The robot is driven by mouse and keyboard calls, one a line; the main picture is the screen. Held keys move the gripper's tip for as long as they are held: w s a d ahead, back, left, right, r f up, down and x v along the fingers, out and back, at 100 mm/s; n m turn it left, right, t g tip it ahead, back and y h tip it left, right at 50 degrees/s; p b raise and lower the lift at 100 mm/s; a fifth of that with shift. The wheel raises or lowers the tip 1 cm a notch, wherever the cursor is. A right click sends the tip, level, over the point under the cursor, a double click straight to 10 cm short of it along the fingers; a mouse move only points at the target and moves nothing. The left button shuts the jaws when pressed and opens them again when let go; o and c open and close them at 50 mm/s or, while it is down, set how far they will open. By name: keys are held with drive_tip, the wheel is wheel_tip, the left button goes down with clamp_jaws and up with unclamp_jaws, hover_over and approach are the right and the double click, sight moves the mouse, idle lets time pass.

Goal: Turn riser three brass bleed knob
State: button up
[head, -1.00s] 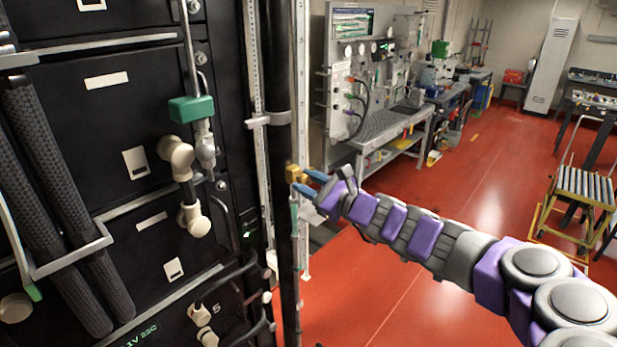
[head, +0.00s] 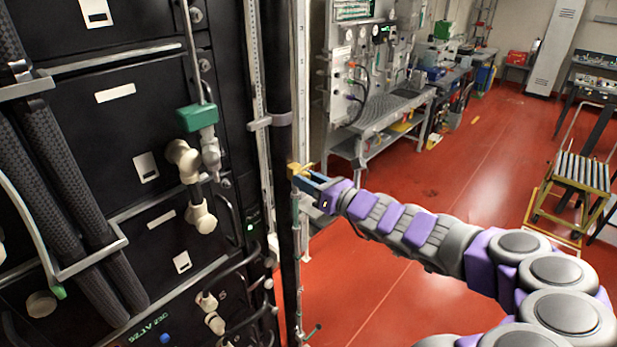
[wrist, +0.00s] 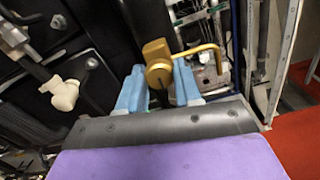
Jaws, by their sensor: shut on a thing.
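The brass bleed knob (head: 297,169) sits on the dark vertical riser pipe (head: 282,90) at the right edge of the black battery rack. In the wrist view the brass knob (wrist: 157,65) shows a rounded body with a bent lever reaching to the right. My gripper (head: 309,181) comes in from the right, and its blue fingers are at the knob. In the wrist view my gripper (wrist: 158,90) has one blue finger on each side of the knob's lower part, closed on it. The exact contact is partly hidden behind the knob.
The black rack (head: 115,130) fills the left, with a green-handled valve (head: 197,117), pale elbow fittings (head: 184,158) and thick corrugated hoses (head: 60,170). A workbench (head: 385,110) stands behind. The red floor (head: 440,200) at right is open around a yellow-framed roller cart (head: 575,185).

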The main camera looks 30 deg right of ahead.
idle(0.5)
drive_tip(key=o, duration=1)
drive_tip(key=shift+w+d, duration=0.1)
drive_tip(key=shift+d, duration=0.05)
drive_tip(key=v, duration=1.7)
drive_tip(key=shift+s+d+b, duration=0.15)
drive_tip(key=shift+s+b, duration=0.05)
drive_tip(key=shift+b, duration=0.15)
